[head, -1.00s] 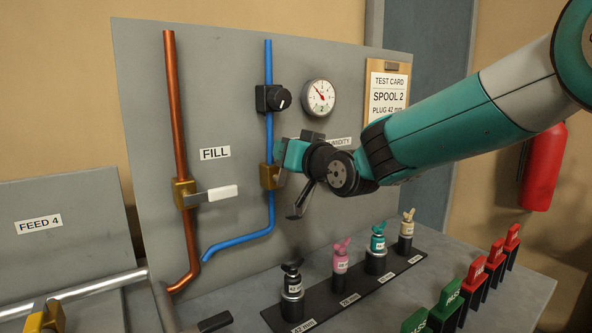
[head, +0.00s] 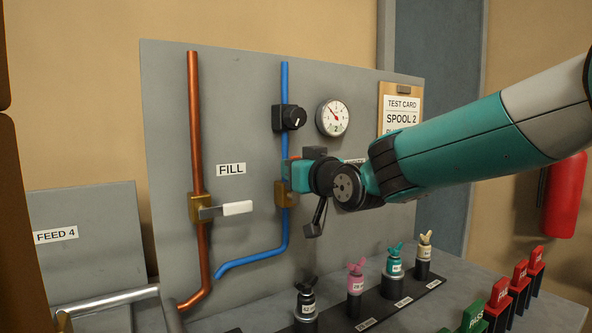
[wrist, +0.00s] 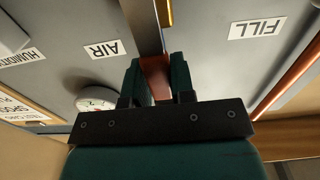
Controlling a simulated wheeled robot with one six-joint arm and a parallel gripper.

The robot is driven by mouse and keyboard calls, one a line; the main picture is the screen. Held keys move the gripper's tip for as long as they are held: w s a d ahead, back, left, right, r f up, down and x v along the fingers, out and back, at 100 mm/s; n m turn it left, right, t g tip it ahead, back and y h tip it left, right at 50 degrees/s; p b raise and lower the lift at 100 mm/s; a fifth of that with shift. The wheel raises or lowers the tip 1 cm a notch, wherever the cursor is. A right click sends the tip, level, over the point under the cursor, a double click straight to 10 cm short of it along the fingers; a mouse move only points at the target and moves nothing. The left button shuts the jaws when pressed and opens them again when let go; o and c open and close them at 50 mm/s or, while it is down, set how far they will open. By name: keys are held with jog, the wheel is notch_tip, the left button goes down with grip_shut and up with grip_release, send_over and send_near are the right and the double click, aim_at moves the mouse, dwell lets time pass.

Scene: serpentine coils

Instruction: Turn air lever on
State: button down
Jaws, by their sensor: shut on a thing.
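The air valve (head: 285,192) is a brass block on the blue pipe (head: 284,110), right of the FILL valve. My gripper (head: 296,173) is at its upper right, in front of the panel. In the wrist view, my gripper's teal fingers (wrist: 157,84) are shut on the reddish handle of the air lever (wrist: 155,70). A grey stem runs from the handle towards the brass. The AIR label (wrist: 104,49) shows upside down beside it. In the head view, my gripper hides most of the lever, so its exact angle is unclear.
The FILL lever (head: 237,208) has a white handle pointing right, beside the copper pipe (head: 196,130). A black knob (head: 290,117) and a gauge (head: 332,117) sit above my gripper. Below stand several tagged plugs (head: 355,278) on a black rack, with red and green blocks at right.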

jog(key=c, duration=1)
grip_release()
jog(key=shift+o, duration=0.2)
jog(key=b+v, duration=0.3)
jog(key=v, duration=1.4)
jog(key=shift+b, duration=0.3)
jog(key=shift+s+d, duration=0.15)
